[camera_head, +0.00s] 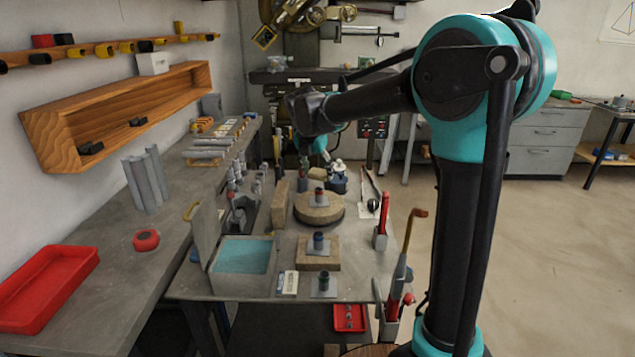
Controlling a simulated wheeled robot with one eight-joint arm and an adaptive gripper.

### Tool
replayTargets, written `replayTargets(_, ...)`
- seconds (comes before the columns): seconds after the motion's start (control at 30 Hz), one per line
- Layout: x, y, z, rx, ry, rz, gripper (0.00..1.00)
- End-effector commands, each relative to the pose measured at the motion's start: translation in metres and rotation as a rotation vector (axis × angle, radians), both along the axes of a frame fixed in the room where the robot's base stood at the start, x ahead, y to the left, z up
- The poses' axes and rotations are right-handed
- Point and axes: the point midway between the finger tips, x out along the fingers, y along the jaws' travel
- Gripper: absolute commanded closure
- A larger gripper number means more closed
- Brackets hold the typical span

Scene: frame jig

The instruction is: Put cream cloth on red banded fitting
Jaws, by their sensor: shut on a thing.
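The red banded fitting (319,197) stands upright on a grey plate on top of a round wooden block (330,213), on the middle table. My arm reaches over from the right, and its wrist points down behind the round block. My gripper (334,160) is small and partly hidden at the table's far end, away from the red banded fitting. It is shut on a small pale thing that looks like the cream cloth (339,167). The cloth's shape is too small to make out.
A blue banded fitting (318,241) stands on a square wooden block, and a green banded one (323,281) stands nearer. An open grey box with a teal inside (243,256) is at left. Upright tools in red holders (381,240) line the right edge.

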Motion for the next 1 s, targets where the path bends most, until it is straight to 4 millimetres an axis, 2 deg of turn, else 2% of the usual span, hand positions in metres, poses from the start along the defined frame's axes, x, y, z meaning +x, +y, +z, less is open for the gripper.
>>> replayTargets(0.17,0.0,0.0,-0.012,0.0,0.0,0.0,0.6)
replayTargets(0.37,0.0,0.0,-0.038,0.0,0.0,0.0,0.6)
replayTargets(0.73,0.0,0.0,-0.043,0.0,0.0,0.0,0.6)
replayTargets(0.77,0.0,0.0,-0.043,0.0,0.0,0.0,0.38)
replayTargets(0.9,0.0,0.0,-0.042,0.0,0.0,0.0,0.21)
replayTargets(1.0,0.0,0.0,-0.042,0.0,0.0,0.0,0.2)
